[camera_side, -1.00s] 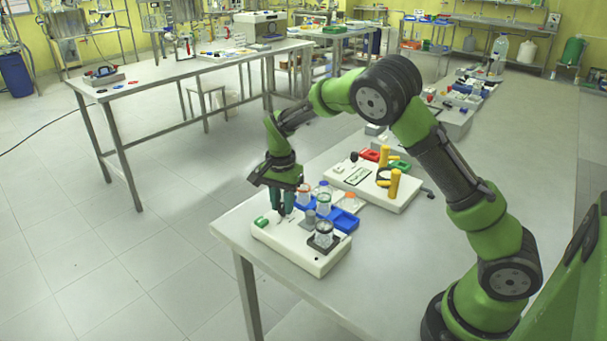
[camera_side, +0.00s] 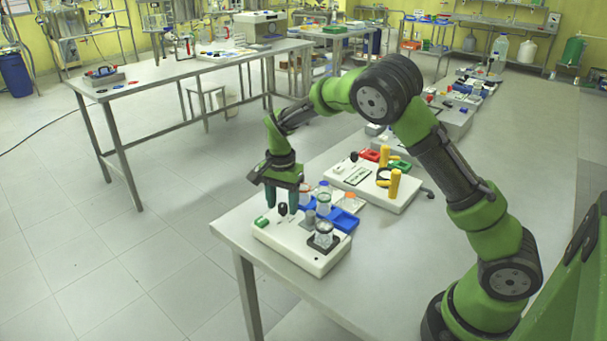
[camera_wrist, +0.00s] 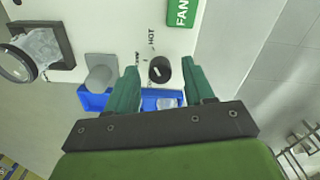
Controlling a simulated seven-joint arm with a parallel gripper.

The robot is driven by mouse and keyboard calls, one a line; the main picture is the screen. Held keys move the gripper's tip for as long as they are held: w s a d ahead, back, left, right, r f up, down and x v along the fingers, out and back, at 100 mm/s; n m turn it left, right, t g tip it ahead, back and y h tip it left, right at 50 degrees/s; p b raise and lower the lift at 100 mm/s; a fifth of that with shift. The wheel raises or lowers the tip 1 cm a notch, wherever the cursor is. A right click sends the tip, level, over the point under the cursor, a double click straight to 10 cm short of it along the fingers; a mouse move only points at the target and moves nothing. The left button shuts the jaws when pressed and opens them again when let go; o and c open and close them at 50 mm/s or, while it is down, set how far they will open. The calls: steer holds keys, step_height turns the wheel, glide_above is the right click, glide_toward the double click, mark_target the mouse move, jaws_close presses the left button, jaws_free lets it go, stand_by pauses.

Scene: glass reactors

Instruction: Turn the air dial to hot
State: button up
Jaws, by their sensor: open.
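The air dial is a dark round knob with a white pointer mark (camera_wrist: 159,70), on a white panel. In the wrist view the word HOT is printed beside it, with other small lettering that I cannot read. In the side view the dial (camera_side: 282,209) shows dark between the fingertips, on the white unit (camera_side: 290,251). My gripper (camera_side: 281,206) is open and points down, with one finger on each side of the dial. In the wrist view the fingers (camera_wrist: 160,85) stand apart from the knob, with gaps visible. I cannot tell their height over the panel.
A green FAN button (camera_wrist: 183,11) sits near the dial. A grey cylinder (camera_wrist: 101,74) and a glass vessel (camera_wrist: 40,46) stand on the same unit. A blue tray (camera_side: 344,220) with bottles lies behind. A second white unit with yellow handles (camera_side: 394,186) is farther back.

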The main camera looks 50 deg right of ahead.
mark_target(282, 204)
step_height(282, 204, up, 17)
steer(key=shift+f, duration=0.15)
stand_by(0.4)
steer(key=s+a+n+t, duration=0.1)
steer(key=s+n+t, duration=0.1)
steer(key=s, duration=0.6)
steer(key=s+a+r+n+t+y, duration=0.1)
steer(key=s+a+n+t, duration=0.1)
steer(key=s+n, duration=0.3)
steer(key=s+a+r+n+t+y, duration=0.1)
steer(key=s+a+n+t, duration=0.1)
steer(key=s, duration=0.9)
steer(key=shift+a+n+t, duration=0.15)
steer(key=shift+n+t, duration=0.45)
steer(key=shift+n, duration=0.4)
steer(key=shift+s, duration=0.1)
